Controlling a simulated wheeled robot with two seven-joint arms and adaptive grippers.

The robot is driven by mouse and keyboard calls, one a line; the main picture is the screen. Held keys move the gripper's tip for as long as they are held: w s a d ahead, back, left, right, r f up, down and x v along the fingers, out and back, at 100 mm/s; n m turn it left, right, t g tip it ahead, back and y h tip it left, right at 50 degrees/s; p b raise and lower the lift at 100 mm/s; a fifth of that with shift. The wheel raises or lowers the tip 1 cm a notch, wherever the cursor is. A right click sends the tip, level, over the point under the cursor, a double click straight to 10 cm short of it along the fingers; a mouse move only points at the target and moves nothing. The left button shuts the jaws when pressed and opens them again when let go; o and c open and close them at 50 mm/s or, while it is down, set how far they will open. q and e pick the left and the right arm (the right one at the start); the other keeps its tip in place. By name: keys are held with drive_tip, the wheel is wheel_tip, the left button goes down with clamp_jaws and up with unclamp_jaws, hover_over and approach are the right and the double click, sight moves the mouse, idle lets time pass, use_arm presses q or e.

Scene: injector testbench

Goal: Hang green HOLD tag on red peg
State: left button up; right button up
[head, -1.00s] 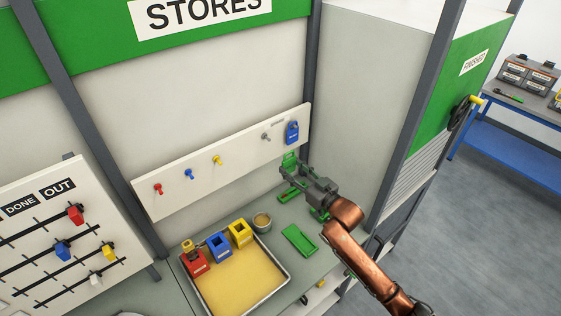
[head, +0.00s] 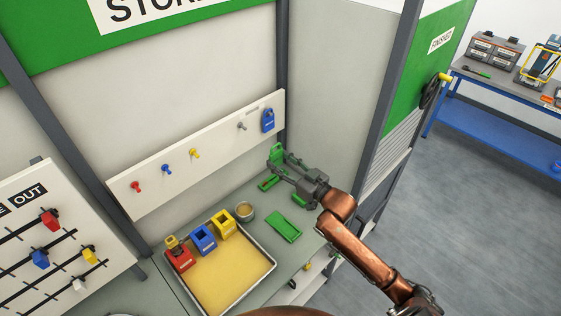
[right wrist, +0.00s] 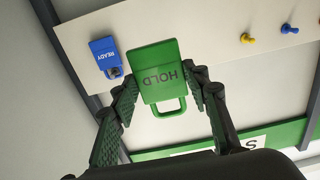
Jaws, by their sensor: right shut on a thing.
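The green HOLD tag (head: 277,152) is in my right gripper (head: 275,165), in front of the right end of the white peg board. In the right wrist view the tag (right wrist: 158,72) sits between the two fingers (right wrist: 166,84), its HOLD lettering upside down and its loop toward the palm. The red peg (head: 136,187) is at the board's left end, bare and well left of the gripper. My left gripper is not in view.
A blue peg (head: 166,169) and a yellow peg (head: 194,153) are bare. A blue READY tag (head: 268,121) hangs at the board's right end, near a grey peg (head: 241,125). Below stand a tray (head: 262,282) with coloured boxes, a cup (head: 244,212) and a green holder (head: 285,228).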

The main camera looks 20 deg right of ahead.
drive_tip(key=shift+s, duration=0.1)
drive_tip(key=shift+p+v, duration=0.85)
drive_tip(key=shift+v, duration=1.55)
